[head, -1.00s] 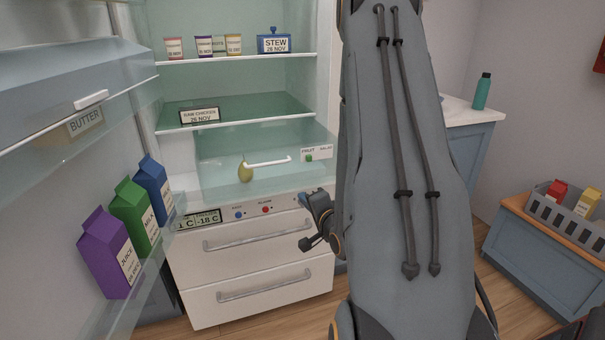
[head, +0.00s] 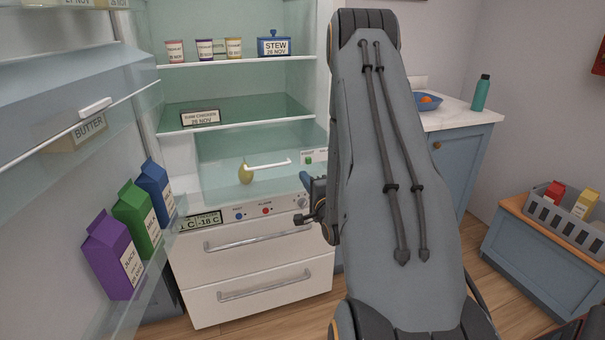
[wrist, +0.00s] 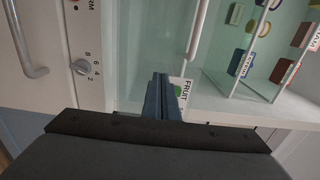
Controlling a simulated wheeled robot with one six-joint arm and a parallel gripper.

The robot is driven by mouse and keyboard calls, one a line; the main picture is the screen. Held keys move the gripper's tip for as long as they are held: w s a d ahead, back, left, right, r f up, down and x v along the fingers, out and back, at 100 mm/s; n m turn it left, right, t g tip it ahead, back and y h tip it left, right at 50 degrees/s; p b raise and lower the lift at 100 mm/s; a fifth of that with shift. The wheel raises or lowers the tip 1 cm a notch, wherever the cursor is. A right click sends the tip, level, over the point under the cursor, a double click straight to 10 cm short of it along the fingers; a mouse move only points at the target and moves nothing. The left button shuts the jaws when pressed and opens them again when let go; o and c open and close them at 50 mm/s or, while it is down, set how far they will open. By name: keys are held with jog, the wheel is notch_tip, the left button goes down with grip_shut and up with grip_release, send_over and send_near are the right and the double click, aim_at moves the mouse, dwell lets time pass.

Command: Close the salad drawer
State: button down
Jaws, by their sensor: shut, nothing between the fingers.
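The salad drawer (head: 222,186) is a clear glass-like box low in the fridge, with a white bar handle (head: 268,165) and a "FRUIT SALAD" label (head: 308,158). It appears to stand out past the shelf above. A yellow-green pear (head: 245,173) shows through its front. My gripper (head: 306,180) is beside the right end of the drawer front, partly hidden by my arm. In the wrist view my gripper (wrist: 161,78) is shut and empty. Its tips are close to the label (wrist: 180,92) and the handle (wrist: 198,30); I cannot tell whether they touch the front.
The open fridge door at left holds juice (head: 112,255) and milk cartons (head: 136,222). Two freezer drawers (head: 258,262) and a control panel (head: 250,210) lie below. A counter (head: 462,119) with a fruit bowl (head: 428,101) and a low bench (head: 530,245) stand right.

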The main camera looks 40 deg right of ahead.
aim_at(299, 169)
jog(key=shift+x, duration=1.55)
